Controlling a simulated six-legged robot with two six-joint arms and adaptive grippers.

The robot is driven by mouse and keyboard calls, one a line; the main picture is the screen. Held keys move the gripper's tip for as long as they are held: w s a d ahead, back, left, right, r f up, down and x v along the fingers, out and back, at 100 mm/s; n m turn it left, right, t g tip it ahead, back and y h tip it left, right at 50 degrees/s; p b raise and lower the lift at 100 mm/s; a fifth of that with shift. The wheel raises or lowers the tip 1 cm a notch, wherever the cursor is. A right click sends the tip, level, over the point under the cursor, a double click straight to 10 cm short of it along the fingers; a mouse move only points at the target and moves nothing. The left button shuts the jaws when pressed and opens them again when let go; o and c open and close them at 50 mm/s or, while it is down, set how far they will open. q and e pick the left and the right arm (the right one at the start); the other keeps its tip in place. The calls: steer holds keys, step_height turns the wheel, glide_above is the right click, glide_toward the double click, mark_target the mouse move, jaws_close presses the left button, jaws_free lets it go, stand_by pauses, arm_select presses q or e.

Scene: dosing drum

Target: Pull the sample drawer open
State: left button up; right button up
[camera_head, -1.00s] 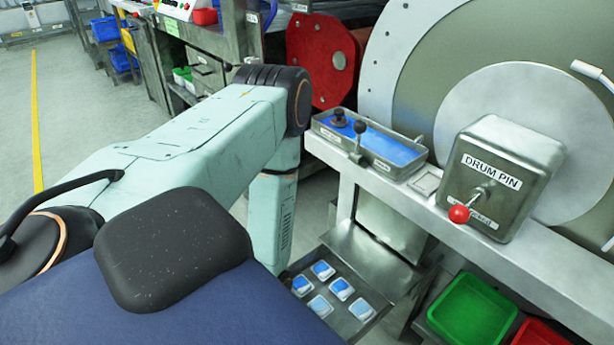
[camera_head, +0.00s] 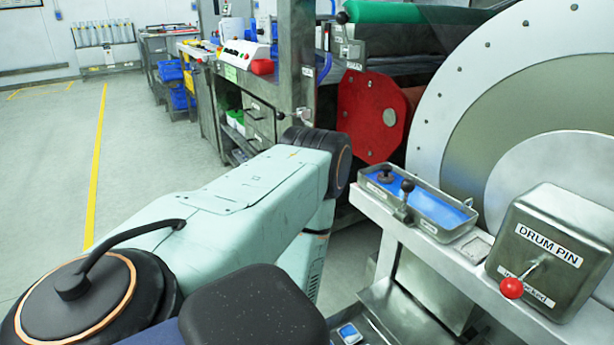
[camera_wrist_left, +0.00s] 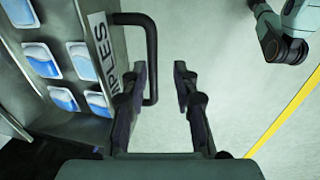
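The sample drawer (camera_wrist_left: 82,18) stands open in the left wrist view, with several blue-and-white sample packs lying inside. Its front carries a label ending in "PLES" and a black bar handle (camera_wrist_left: 151,55). My left gripper (camera_wrist_left: 162,72) is open at the handle. The bar lies between the fingers, close to the left one; I cannot tell whether they touch. In the head view only a bit of the drawer shows at the bottom edge, with one pack (camera_head: 349,333). My left arm hides its own gripper there. My right gripper is in neither view.
A metal ledge above the drawer holds a blue-lined tray (camera_head: 430,208) with black knobs and the drum pin box (camera_head: 550,250) with its red-tipped lever. The large drum (camera_head: 480,90) stands behind. Open floor (camera_head: 50,190) lies on the left.

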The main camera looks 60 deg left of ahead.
arm_select(q)
steer(key=shift+o, duration=0.2)
steer(key=shift+w, duration=0.2)
steer(key=shift+r, duration=0.1)
step_height(320, 180, up, 7)
steer(key=s, duration=0.1)
steer(key=shift+s+r, duration=0.15)
steer(key=shift+s, duration=0.05)
stand_by(0.8)
